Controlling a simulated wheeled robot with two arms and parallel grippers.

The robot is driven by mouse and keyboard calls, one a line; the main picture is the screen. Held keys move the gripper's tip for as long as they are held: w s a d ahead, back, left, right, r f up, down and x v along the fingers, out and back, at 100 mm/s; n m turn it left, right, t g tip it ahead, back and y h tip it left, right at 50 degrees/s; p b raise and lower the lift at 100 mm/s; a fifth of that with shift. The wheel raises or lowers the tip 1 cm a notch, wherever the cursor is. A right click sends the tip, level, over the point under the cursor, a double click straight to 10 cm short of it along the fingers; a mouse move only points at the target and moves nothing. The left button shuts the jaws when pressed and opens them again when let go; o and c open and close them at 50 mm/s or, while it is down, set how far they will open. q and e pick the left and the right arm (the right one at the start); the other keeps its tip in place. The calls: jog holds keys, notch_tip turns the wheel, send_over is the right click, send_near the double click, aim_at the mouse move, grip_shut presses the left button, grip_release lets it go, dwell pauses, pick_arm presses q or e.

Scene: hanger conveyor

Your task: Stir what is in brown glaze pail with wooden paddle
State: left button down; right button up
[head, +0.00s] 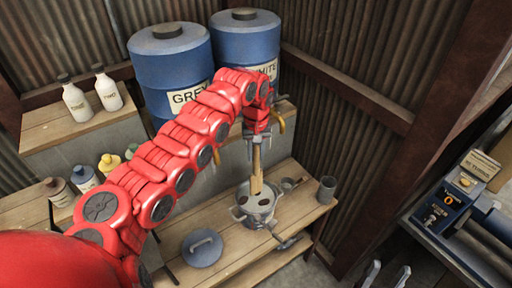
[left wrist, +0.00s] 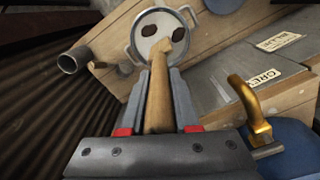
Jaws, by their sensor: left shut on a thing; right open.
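The pail (head: 245,215) is a grey metal pot with side handles on the wooden bench. It holds pale grey liquid with dark brown patches, and it also shows in the left wrist view (left wrist: 134,47). My left gripper (head: 257,143) is above the pail, shut on the wooden paddle (head: 257,168). The paddle points down and its lower end is at the liquid, near the pail's middle. I cannot tell how deep it goes. The paddle runs between the fingers in the left wrist view (left wrist: 158,95). My right gripper (head: 387,276) is open and empty at the bottom edge, away from the pail.
A blue-grey lid (head: 202,248) lies left of the pail on the bench (head: 238,258). A grey cup (head: 326,190) stands to its right. Blue drums (head: 170,70) and several bottles (head: 76,98) stand behind and left. A brass tap (left wrist: 250,108) is close beside my left gripper.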

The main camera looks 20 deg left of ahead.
aim_at(256, 177)
pick_arm(q)
notch_tip(256, 177, down, 6)
jog(key=b, duration=0.3)
jog(key=shift+f+b, duration=1.45)
jog(key=shift+f, duration=1.4)
